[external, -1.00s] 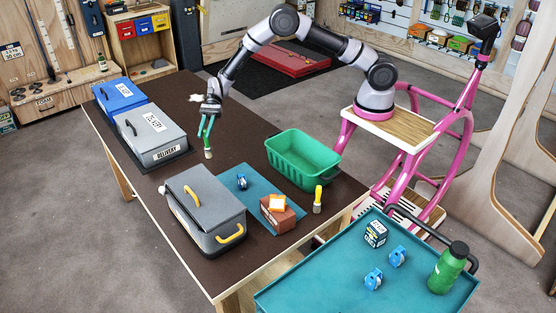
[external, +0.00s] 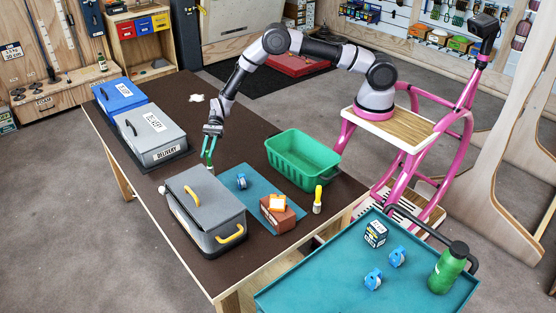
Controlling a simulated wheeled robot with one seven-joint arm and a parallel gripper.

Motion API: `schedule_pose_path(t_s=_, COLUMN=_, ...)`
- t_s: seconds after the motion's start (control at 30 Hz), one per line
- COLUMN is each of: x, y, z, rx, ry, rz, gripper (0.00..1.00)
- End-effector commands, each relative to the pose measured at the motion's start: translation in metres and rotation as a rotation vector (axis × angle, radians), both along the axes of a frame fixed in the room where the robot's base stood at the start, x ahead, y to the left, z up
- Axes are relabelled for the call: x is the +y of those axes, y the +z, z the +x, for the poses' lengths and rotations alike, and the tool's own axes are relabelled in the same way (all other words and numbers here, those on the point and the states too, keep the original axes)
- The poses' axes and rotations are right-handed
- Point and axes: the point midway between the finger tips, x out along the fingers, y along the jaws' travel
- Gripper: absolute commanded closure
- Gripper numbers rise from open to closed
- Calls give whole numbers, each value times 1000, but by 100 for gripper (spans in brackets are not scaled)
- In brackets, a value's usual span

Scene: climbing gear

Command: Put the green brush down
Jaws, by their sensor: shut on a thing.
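The green brush (external: 210,157) hangs roughly upright, bristles down, below my gripper (external: 211,145). My gripper is shut on its upper part. The brush is just behind the far edge of the grey toolbox with yellow handles (external: 206,205). The lower end of the brush is hidden behind that box or too small to make out. I cannot tell whether it touches the dark table top (external: 255,150).
A green crate (external: 303,172) stands to the right. A teal mat (external: 262,187) holds a blue item (external: 241,181) and a brick-red block (external: 277,214). A yellow-handled brush (external: 318,199) stands beside them. Grey (external: 150,134) and blue (external: 120,93) boxes line the left edge.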

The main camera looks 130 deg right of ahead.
Motion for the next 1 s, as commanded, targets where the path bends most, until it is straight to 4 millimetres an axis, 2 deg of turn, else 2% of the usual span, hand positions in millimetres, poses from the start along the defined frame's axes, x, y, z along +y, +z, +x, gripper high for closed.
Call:
schedule_pose_path(t_s=0.23, x=0, y=-7, z=0, rx=0, ry=0, rz=0, gripper=100)
schedule_pose_path(t_s=0.27, x=0, y=-7, z=0, rx=0, ry=0, rz=0, gripper=64)
schedule_pose_path(t_s=0.3, x=0, y=-7, z=0, rx=0, ry=0, rz=0, gripper=49)
schedule_pose_path(t_s=0.33, x=0, y=-7, z=0, rx=0, ry=0, rz=0, gripper=46)
schedule_pose_path(t_s=0.63, x=0, y=-6, z=0, rx=0, ry=0, rz=0, gripper=46)
schedule_pose_path(t_s=0.77, x=-1, y=3, z=-1, rx=-1, ry=-1, rz=-1, gripper=46)
schedule_pose_path(t_s=1.0, x=-33, y=19, z=-35, rx=0, ry=-3, rz=0, gripper=46)
